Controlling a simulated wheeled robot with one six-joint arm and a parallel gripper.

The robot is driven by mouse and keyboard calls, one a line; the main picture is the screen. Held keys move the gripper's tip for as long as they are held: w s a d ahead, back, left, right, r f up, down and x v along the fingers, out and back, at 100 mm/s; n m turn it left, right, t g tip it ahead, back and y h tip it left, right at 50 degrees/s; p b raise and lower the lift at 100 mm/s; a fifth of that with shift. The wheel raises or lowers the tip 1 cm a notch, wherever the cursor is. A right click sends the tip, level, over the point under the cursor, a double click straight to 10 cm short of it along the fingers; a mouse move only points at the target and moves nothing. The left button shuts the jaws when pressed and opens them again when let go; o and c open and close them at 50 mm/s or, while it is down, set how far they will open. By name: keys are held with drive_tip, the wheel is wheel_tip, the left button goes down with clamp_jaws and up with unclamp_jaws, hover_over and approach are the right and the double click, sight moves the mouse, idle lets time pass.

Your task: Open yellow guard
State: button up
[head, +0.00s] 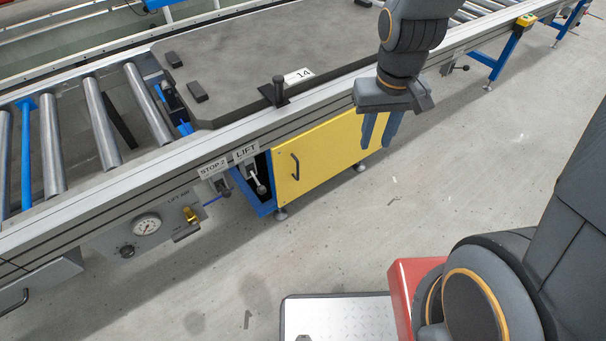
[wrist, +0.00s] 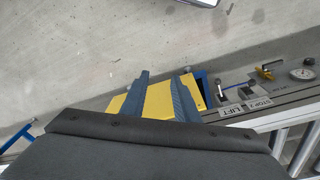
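The yellow guard (head: 325,158) is a flat panel below the conveyor rail, mounted in a blue frame, with a black bar handle (head: 295,167) near its left edge. It looks closed against the frame. My gripper (head: 379,146) hangs in front of and above the guard's right end, fingers pointing down. In the wrist view my gripper (wrist: 160,82) has its two blue-grey fingers apart with nothing between them, and the yellow guard (wrist: 158,102) shows behind them. The gripper is well to the right of the handle. Whether the fingers touch the panel I cannot tell.
A lever marked LIFT (head: 255,178) and a STOP 2 label (head: 213,168) are left of the guard. A pressure gauge (head: 147,225) is further left. A grey plate (head: 250,62) numbered 14 lies on the conveyor above. The floor (head: 330,245) in front is clear.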

drive_tip(key=w+a+f+n+t+b, duration=0.1)
drive_tip(key=w+a+f+b, duration=0.25)
drive_tip(key=w+f, duration=0.4)
drive_tip(key=w+a+f+n+t+b, duration=0.1)
drive_tip(key=w+a+f+b, duration=0.3)
drive_tip(key=f, duration=0.6)
drive_tip(key=n+t+y+b, duration=0.1)
drive_tip(key=n+y+b, duration=0.1)
drive_tip(key=b, duration=0.7)
hover_over(298, 169)
drive_tip(key=s+d, duration=0.1)
drive_tip(key=s, duration=0.1)
wheel_tip(298, 169, down, 16)
drive_tip(key=b+x, duration=0.2)
drive_tip(key=x, duration=0.5)
drive_tip(key=shift+f+b, duration=0.3)
drive_tip(key=shift+b, duration=0.05)
clamp_jaws()
